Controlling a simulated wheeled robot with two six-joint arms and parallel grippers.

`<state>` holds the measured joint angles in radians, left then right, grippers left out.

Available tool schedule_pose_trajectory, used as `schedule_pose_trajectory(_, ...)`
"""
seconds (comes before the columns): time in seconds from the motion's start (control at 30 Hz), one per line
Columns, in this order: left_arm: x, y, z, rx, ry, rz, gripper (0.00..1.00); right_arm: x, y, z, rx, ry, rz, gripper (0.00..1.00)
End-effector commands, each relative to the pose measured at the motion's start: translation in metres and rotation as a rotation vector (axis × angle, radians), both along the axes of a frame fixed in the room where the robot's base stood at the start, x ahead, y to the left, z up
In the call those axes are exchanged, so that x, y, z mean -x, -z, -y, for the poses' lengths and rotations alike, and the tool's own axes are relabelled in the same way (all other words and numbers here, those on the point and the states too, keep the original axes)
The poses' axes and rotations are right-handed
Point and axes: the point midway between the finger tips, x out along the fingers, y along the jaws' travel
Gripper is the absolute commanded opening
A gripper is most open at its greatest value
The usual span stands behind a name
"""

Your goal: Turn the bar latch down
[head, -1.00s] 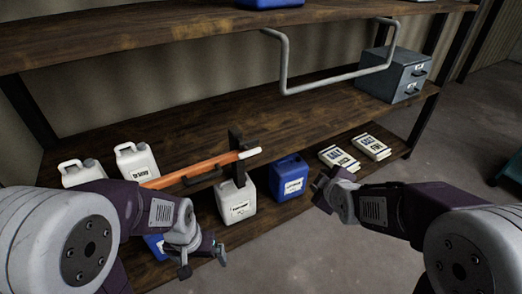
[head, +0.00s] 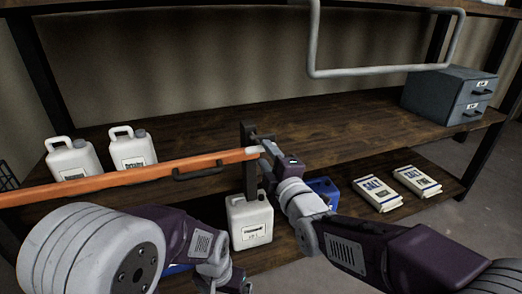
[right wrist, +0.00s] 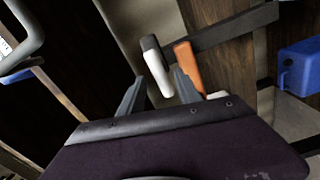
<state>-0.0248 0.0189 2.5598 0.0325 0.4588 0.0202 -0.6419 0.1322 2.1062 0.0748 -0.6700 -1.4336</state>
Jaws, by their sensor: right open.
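The bar latch is a long orange bar (head: 120,176) with a pale end and a black handle (head: 197,172). It runs roughly level from the left to a black upright bracket (head: 249,182) at the shelf front. My right gripper (head: 267,147) is open beside the bar's pale end. In the right wrist view, the open fingers (right wrist: 160,88) point at the white end piece (right wrist: 157,67), with the orange part (right wrist: 188,66) just right of it. I cannot tell whether they touch. My left gripper (head: 232,284) is low at the bottom edge, its fingertips partly cut off.
White jugs (head: 132,149) stand on the left, and another white jug (head: 250,220) stands below the bracket. A blue jug (head: 323,188) is partly behind my right arm. Salt packs (head: 378,194) lie on the lower shelf. A grey drawer box (head: 450,95) stands at right.

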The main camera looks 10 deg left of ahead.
Motion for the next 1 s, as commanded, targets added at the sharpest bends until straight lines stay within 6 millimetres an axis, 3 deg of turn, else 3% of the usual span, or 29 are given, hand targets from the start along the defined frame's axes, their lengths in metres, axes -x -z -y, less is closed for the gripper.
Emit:
schedule_pose_trajectory(0.23, 0.000, 0.002, 0.000, 0.000, 0.000, 0.000, 0.99, -0.035, 0.001, -0.023, 0.001, 0.001, -0.001, 0.40)
schedule_pose_trajectory(0.57, 0.000, 0.002, 0.000, 0.000, 0.000, 0.000, 0.99, -0.041, 0.000, -0.027, 0.001, 0.001, -0.001, 0.40)
schedule_pose_trajectory(0.7, 0.000, 0.002, 0.000, 0.000, 0.000, 0.000, 0.99, -0.041, 0.001, -0.027, 0.001, 0.001, -0.001, 0.04)
schedule_pose_trajectory(0.73, 0.000, 0.002, 0.000, 0.000, 0.000, 0.000, 0.99, -0.041, 0.000, -0.027, 0.001, 0.001, -0.001, 0.00)
schedule_pose_trajectory(1.0, 0.000, 0.002, 0.000, 0.000, 0.000, 0.000, 0.99, -0.041, 0.001, -0.027, -0.004, 0.002, -0.005, 0.00)
